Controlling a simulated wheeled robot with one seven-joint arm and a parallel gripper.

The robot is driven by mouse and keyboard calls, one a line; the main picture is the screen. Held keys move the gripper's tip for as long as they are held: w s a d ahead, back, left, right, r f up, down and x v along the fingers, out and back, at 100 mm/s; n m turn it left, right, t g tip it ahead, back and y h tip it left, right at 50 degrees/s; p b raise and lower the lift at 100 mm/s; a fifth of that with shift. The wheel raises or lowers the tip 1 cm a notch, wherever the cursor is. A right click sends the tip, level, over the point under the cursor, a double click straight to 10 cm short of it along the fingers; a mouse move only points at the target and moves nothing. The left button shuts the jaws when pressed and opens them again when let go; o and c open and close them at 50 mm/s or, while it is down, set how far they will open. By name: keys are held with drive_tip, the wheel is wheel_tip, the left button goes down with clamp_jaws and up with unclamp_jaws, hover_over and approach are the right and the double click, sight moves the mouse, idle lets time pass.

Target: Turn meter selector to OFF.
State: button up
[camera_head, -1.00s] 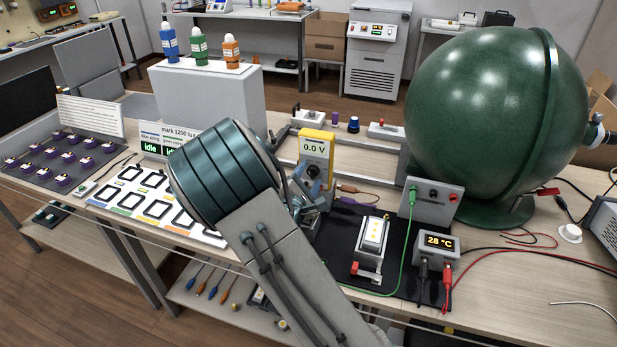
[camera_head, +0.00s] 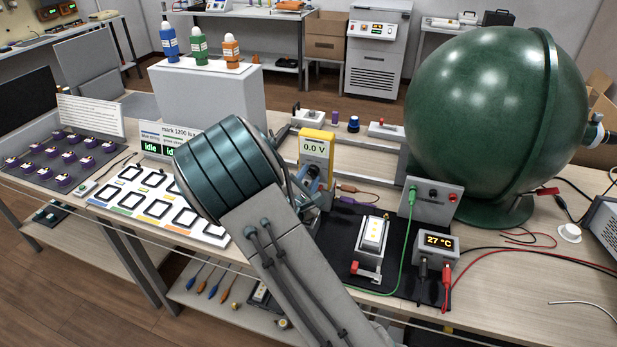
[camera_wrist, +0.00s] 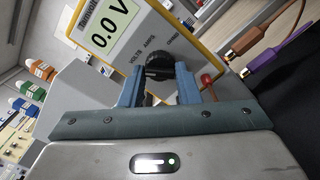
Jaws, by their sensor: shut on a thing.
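The yellow-edged meter (camera_head: 317,146) stands upright on the bench, its screen reading 0.0 V. In the wrist view, the meter (camera_wrist: 120,22) appears tilted, with its black selector knob (camera_wrist: 158,63) below the screen. The labels VOLTS, AMPS and OHMS show around the knob; I cannot make out an OFF label or the pointer's setting. My gripper (camera_wrist: 158,74) is shut on the knob, with one blue finger at each side. In the head view, my gripper (camera_head: 311,185) is at the meter's lower face and mostly covers the knob.
A red plug (camera_wrist: 207,80) and orange and purple leads (camera_wrist: 245,45) sit right of the knob. A large green sphere (camera_head: 490,120) stands at right.

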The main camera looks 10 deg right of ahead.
drive_tip(key=n+p, duration=0.1)
drive_tip(key=n, duration=0.3)
drive_tip(key=shift+d, duration=0.1)
drive_tip(key=shift+n+p, duration=0.95)
drive_tip(key=shift+n, duration=1.05)
drive_tip(key=shift+f, duration=0.1)
drive_tip(key=o, duration=1)
drive_tip(key=shift+c, duration=0.2)
drive_tip(key=shift+s, duration=0.1)
drive_tip(key=b+v, duration=0.2)
drive_tip(key=v, duration=1.1)
drive_tip(key=shift+s+a, duration=0.25)
drive_tip(key=shift+s, duration=0.05)
